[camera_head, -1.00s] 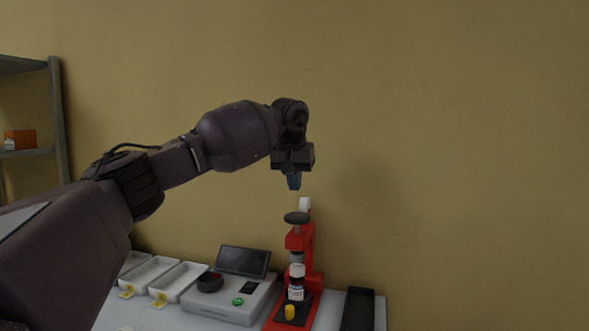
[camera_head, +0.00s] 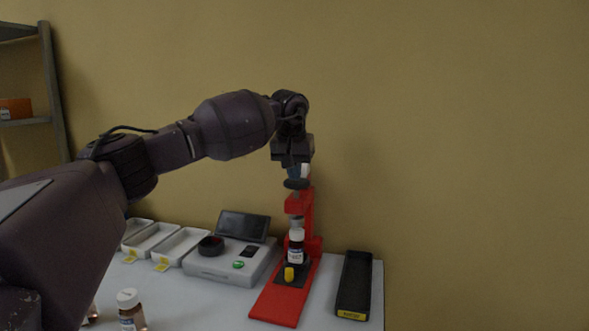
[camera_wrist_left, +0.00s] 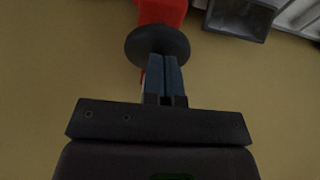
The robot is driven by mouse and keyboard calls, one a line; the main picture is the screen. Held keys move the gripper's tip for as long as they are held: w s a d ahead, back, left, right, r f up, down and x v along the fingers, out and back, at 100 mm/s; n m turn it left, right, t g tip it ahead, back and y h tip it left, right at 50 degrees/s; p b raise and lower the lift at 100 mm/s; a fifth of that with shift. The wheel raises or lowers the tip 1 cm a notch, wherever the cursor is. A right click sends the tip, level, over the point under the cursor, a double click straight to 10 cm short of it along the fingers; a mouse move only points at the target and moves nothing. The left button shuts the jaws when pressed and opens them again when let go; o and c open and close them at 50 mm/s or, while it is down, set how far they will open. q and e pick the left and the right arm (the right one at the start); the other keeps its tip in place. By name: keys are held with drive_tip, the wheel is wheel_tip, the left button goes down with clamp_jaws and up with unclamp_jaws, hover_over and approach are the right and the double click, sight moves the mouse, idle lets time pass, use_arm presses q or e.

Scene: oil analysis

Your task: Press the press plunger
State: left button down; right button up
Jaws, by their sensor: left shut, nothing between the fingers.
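The press is a red stand (camera_head: 307,215) on the table, with a dark round plunger knob (camera_head: 296,184) at its top. A brown bottle (camera_head: 296,248) with a white cap stands under the press head, and a small yellow piece (camera_head: 289,274) is in front of it. My left gripper (camera_head: 294,173) points down, shut and empty, directly over the knob. In the left wrist view the blue fingertips (camera_wrist_left: 161,62) are together and overlap the dark knob (camera_wrist_left: 157,40); whether they touch it I cannot tell. My right gripper is not in view.
Left of the press is a white device (camera_head: 230,262) with a dark screen (camera_head: 244,226). White trays (camera_head: 181,247) stand further left. A black tray (camera_head: 354,286) lies to the right. A loose bottle (camera_head: 130,310) stands at the front left. The wall is close behind.

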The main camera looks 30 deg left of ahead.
use_arm(q)
drive_tip(key=shift+f, duration=1.1)
drive_tip(key=shift+r, duration=0.25)
drive_tip(key=p+v, duration=0.1)
drive_tip(key=v, duration=0.9)
drive_tip(key=shift+s+r+p, duration=0.15)
drive_tip(key=shift+r+p, duration=0.15)
drive_tip(key=shift+r, duration=0.05)
drive_tip(key=shift+r, duration=0.1)
